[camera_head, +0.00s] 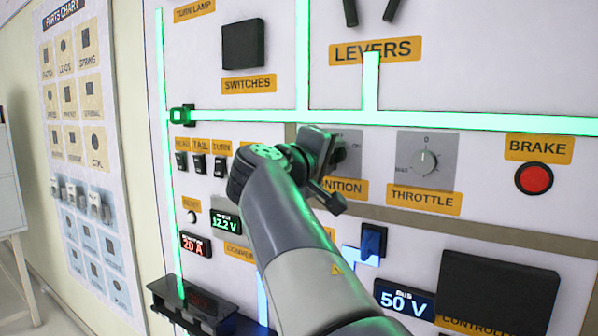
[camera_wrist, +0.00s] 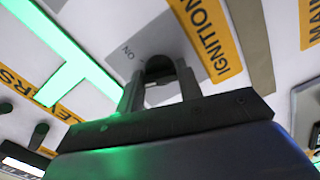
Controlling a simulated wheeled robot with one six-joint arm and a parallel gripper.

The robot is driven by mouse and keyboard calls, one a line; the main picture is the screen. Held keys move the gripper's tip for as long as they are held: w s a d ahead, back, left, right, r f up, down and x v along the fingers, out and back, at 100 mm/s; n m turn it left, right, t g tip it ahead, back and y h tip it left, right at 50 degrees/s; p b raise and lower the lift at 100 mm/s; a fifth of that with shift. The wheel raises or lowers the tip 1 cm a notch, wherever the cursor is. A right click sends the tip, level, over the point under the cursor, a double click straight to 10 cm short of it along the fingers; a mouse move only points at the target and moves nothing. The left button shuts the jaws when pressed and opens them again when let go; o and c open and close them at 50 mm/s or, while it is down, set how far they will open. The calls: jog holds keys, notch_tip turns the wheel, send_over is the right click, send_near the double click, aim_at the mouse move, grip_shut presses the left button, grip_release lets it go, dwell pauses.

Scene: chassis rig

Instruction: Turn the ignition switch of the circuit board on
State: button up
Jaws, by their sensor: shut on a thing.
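The ignition switch is a dark knob on a grey plate (camera_head: 352,140) with an "ON" mark at its right, above the partly covered yellow "IGNITION" label (camera_head: 350,188). My gripper (camera_head: 336,156) reaches the plate from the left and front and hides most of the knob in the head view. In the wrist view, the dark knob (camera_wrist: 158,66) sits between the two fingers of my gripper (camera_wrist: 159,82), which are shut on it. The "ON" mark shows left of the knob there. The knob's exact angle is hard to tell.
The throttle dial (camera_head: 424,162) and red brake button (camera_head: 534,179) are to the right. Small toggle switches (camera_head: 199,164) are to the left. A blue switch (camera_head: 373,241) and a "50 V" display (camera_head: 404,299) are below. Glowing green strips (camera_head: 430,120) cross the board above.

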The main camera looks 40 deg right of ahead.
jog(key=m+b, duration=0.4)
jog(key=shift+f+m, duration=0.25)
jog(key=shift+m, duration=0.05)
jog(key=shift+r+m+b, duration=0.15)
jog(key=shift+m+b, duration=1.35)
jog(key=shift+m, duration=0.4)
jog(key=o, duration=0.9)
jog(key=shift+r, duration=0.1)
jog(key=v, duration=1)
jog(key=shift+s+a+b, duration=0.15)
jog(key=shift+a+b, duration=0.2)
jog(key=shift+b, duration=0.1)
jog(key=shift+d, duration=0.1)
jog(key=x, duration=1)
jog(key=shift+w+d+p, duration=0.2)
jog(key=shift+d+p, duration=0.1)
jog(key=shift+p, duration=0.1)
